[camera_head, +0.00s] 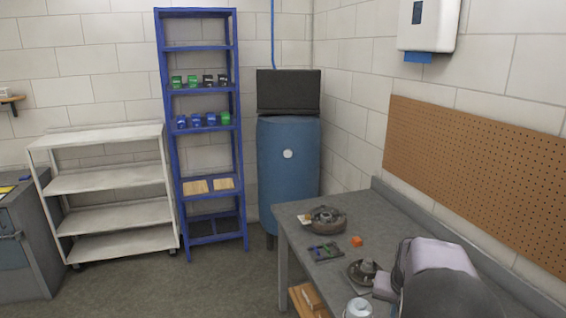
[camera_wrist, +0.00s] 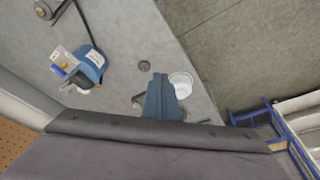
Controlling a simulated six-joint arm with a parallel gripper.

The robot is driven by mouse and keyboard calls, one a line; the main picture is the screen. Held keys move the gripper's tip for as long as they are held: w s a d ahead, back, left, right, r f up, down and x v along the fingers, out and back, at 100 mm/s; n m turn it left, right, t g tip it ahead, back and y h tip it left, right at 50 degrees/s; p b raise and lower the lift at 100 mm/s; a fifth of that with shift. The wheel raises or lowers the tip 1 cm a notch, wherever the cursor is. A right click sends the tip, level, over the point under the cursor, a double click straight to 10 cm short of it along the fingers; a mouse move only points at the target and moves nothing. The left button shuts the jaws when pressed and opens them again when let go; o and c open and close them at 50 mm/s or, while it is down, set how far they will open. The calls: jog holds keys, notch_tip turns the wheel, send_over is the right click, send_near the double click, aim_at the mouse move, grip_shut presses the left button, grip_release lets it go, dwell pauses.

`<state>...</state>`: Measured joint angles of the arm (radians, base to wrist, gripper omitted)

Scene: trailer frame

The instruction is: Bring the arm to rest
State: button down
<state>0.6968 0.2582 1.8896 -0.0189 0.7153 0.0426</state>
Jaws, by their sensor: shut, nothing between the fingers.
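My gripper (camera_wrist: 161,88) shows in the wrist view as a narrow blue-grey shape reaching out past a dark bar and the lavender-grey body below it. Its fingers are together with nothing between them. They appear over the grey workbench (camera_wrist: 118,40), beside a white round container (camera_wrist: 181,84); the height above the bench is hard to tell. In the head view, lavender and dark parts of my arm are at the lower right over the bench (camera_head: 372,212). My fingertips cannot be made out there.
A pegboard (camera_head: 480,175) lines the right wall. A blue shelf (camera_head: 163,95), white rack (camera_head: 105,180) and blue drum (camera_head: 288,185) stand behind open floor.

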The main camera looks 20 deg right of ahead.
jog(key=s+a+f+n+g+y, duration=0.1)
jog(key=a+n, duration=0.1)
jog(key=a, duration=0.7)
jog(key=s+a+f+n+y, duration=0.1)
jog(key=s+a+f+n, duration=0.1)
jog(key=a, duration=0.7)
jog(key=s+a+f+n+g, duration=0.1)
jog(key=s+a+f+n, duration=0.2)
jog(key=s+a, duration=0.6)
jog(key=shift+s+a+n, duration=0.3)
jog(key=shift+a+n, duration=0.5)
jog(key=shift+a, duration=0.35)
jog(key=shift+f, duration=0.1)
notch_tip(320, 180, down, 16)
jog(key=b, duration=1.7)
jog(key=shift+f, duration=0.25)
